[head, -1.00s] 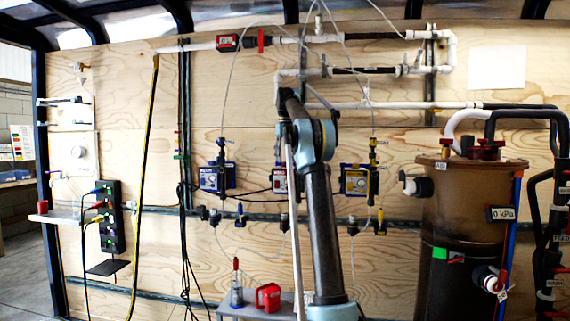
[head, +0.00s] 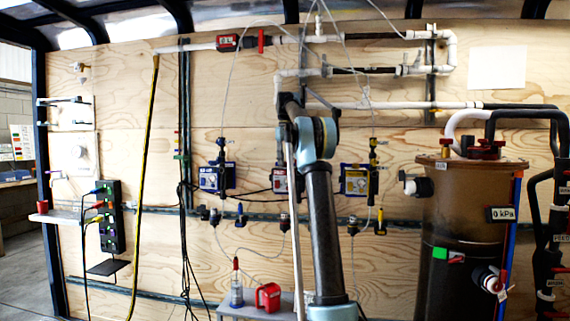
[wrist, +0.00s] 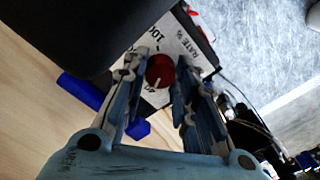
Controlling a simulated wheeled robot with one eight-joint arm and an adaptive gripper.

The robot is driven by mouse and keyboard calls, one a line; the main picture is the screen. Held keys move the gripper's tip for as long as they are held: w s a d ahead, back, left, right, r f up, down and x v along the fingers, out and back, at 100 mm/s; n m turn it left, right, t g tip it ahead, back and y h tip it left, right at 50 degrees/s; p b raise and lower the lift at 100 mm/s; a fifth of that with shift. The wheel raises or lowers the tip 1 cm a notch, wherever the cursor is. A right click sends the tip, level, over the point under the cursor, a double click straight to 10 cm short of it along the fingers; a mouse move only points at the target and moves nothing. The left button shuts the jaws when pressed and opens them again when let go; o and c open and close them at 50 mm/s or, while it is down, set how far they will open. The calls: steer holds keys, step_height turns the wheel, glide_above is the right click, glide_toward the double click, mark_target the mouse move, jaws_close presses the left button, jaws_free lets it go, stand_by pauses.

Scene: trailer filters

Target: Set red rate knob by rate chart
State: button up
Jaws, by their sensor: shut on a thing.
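The red rate knob (wrist: 159,72) shows in the wrist view on a white dial face (wrist: 178,45) marked "RATE %", with a "100"-like number near its top. A pale pointer line on the knob points to the lower left of the picture. My gripper (wrist: 161,70) has one finger on each side of the knob and is shut on it. In the head view my arm stands in front of the middle pump (head: 279,181), and the knob and my fingertips are hidden there. A white sheet (head: 497,68) hangs at the upper right; no writing on it is legible.
Blue-faced pumps flank my arm, one at left (head: 210,178) and one at right (head: 354,180). Thin tubes and black cables hang around them. A brown tank (head: 465,205) stands at right. A grey bench (head: 250,312) holds a bottle and a red container (head: 268,297).

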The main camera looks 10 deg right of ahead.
steer(key=m, duration=0.4)
steer(key=shift+m, duration=0.4)
steer(key=m, duration=1.4)
steer(key=shift+a+m, duration=0.1)
steer(key=shift+m, duration=0.3)
steer(key=shift+c, duration=0.2)
steer(key=o, duration=1.1)
steer(key=shift+w, duration=0.1)
